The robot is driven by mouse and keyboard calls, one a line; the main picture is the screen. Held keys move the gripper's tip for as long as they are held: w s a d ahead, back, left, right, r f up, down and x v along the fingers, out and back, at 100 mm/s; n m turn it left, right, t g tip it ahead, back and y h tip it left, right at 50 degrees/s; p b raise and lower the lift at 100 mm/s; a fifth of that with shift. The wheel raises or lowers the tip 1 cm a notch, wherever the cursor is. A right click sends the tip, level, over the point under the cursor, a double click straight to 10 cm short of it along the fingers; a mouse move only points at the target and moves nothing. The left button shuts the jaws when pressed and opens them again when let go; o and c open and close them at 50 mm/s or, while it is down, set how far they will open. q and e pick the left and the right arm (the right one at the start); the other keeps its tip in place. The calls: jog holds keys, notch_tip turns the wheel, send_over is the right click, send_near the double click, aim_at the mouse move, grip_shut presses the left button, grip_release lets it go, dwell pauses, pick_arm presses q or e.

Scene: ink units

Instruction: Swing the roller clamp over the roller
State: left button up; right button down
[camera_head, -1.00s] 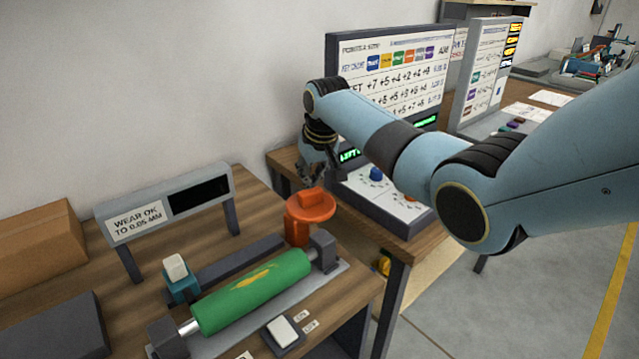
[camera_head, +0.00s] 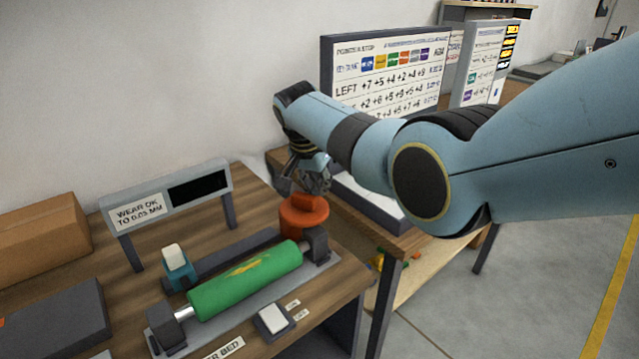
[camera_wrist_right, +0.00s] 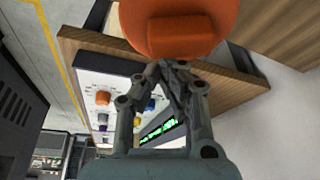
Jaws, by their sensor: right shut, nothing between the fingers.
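The green roller (camera_head: 246,281) with a yellow smear lies on its bed between two dark end blocks. The orange clamp (camera_head: 304,214), a round knob-like piece with a raised bar on top, stands upright behind the roller's right end, beside the roller and not over it. My right gripper (camera_head: 318,186) is shut and empty, just above and behind the orange clamp. In the right wrist view the clamp (camera_wrist_right: 177,25) fills the top, and the shut fingertips (camera_wrist_right: 170,70) are close to its edge; I cannot tell whether they touch. My left gripper is not in view.
A teal block with a white top (camera_head: 175,264) stands behind the roller's left end. A white switch (camera_head: 273,318) sits in front. A second table with score boards (camera_head: 385,75) is to the right.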

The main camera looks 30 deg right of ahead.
aim_at(320, 208)
jog(key=s+m, duration=0.1)
jog(key=a+m+g, duration=0.1)
jog(key=m, duration=0.1)
jog(key=shift+s+a+m, duration=0.1)
jog(key=shift+s+m, duration=0.2)
jog(key=shift+s, duration=0.05)
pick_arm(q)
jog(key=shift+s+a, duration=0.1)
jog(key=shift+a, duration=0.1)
pick_arm(e)
jog(key=shift+s+a, duration=0.2)
jog(key=shift+s, duration=0.05)
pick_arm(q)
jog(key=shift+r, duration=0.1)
pick_arm(e)
jog(key=shift+a+f, duration=0.1)
jog(key=d+r, duration=0.1)
jog(key=r+p, duration=0.1)
jog(key=w+d+r, duration=0.1)
jog(key=r, duration=0.1)
jog(key=shift+d+r+p, duration=0.1)
jog(key=shift+d+p, duration=0.2)
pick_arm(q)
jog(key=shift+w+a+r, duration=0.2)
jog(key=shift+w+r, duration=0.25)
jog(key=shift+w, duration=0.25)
pick_arm(e)
jog(key=shift+v, duration=2.85)
